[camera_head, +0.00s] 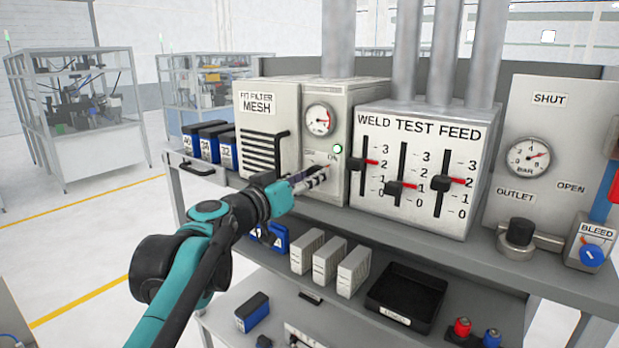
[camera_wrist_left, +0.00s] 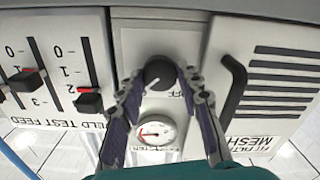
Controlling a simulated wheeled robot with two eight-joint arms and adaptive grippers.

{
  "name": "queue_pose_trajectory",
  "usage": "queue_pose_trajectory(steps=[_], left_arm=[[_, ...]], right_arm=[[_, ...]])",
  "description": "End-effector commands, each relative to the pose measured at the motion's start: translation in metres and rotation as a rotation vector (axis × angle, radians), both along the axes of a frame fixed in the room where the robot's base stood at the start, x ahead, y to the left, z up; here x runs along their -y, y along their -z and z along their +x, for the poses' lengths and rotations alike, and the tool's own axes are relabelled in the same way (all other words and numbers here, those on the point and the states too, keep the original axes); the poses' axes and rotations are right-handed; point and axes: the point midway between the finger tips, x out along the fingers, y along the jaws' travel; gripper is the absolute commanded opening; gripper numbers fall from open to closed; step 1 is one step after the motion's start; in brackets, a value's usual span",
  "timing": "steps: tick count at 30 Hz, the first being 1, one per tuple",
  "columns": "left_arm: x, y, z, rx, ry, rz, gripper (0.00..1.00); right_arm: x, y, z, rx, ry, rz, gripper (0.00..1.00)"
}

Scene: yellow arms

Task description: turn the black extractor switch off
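The extractor switch is a round black knob (camera_wrist_left: 158,73) with a white pointer line. In the left wrist view, which is upside down, the line points down-left, away from the partly hidden OFF label at its right. My left gripper (camera_head: 318,180) is at the panel. Its fingers (camera_wrist_left: 160,78) are open, one on each side of the knob, with a small gap seeming to show at each side.
A round gauge (camera_head: 320,119) sits above the switch. The filter panel with a black handle (camera_head: 264,153) is at its left, the weld test feed sliders (camera_head: 398,188) at its right. Blue boxes (camera_head: 209,144) stand on the shelf. Another gauge and the bleed valve are further right.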

Motion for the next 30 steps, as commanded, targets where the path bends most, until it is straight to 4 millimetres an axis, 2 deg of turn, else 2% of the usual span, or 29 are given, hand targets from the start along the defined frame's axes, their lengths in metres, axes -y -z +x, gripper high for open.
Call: queue_pose_trajectory(steps=[14,30], left_arm=[[0.0002,-0.0005,-0.0001,-0.034,0.001,-0.047,0.06],[-0.0008,-0.0003,0.0007,-0.292,0.001,-0.403,0.06]], right_arm=[[0.0,-0.0012,0.0,0.0,0.0,0.0,0.4],[0.0,-0.0072,0.0,0.0,0.0,0.0,0.4]])
